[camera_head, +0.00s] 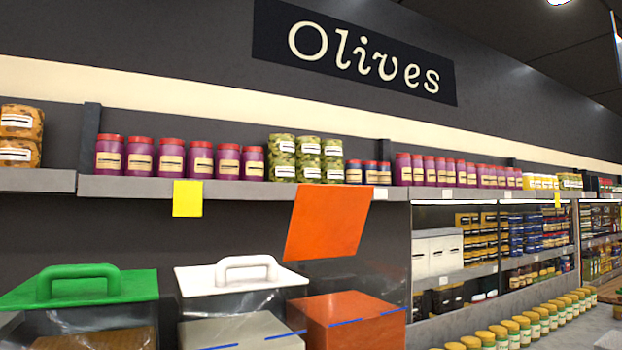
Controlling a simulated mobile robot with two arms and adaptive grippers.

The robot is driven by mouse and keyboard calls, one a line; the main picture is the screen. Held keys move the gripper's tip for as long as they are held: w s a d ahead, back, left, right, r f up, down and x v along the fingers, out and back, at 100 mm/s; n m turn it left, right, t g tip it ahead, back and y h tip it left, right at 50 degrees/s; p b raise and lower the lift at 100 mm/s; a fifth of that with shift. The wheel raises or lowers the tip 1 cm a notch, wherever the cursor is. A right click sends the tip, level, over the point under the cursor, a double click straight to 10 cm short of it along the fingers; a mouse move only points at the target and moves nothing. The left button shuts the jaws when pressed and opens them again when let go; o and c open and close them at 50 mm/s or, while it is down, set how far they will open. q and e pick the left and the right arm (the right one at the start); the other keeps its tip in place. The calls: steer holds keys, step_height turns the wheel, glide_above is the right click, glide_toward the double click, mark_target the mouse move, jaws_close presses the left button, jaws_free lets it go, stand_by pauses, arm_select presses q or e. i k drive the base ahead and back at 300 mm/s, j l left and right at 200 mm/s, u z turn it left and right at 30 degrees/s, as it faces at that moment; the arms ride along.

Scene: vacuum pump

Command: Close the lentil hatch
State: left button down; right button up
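No bin in view has a readable lentil label. An orange hatch panel (328,222) stands raised and tilted in front of the shelf. Below it, at the bottom centre-right, is a clear bin with an orange block-like filling (355,320); the panel looks like this bin's open hatch. To its left, a white lid with a handle (242,273) lies on a clear bin with a grey filling (240,332). At the far left, a green lid with a handle (80,287) lies on a bin with a brown filling (105,338). Neither of my grippers is in view.
A grey shelf (240,190) with red-lidded jars (170,158) and green jars (308,158) runs behind the bins. Yellow-lidded jars (515,332) stand in a row at the lower right. Stocked shelves (490,240) continue right. A yellow tag (187,198) hangs from the shelf.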

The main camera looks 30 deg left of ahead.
mark_target(328, 220)
steer(key=l, duration=1.95)
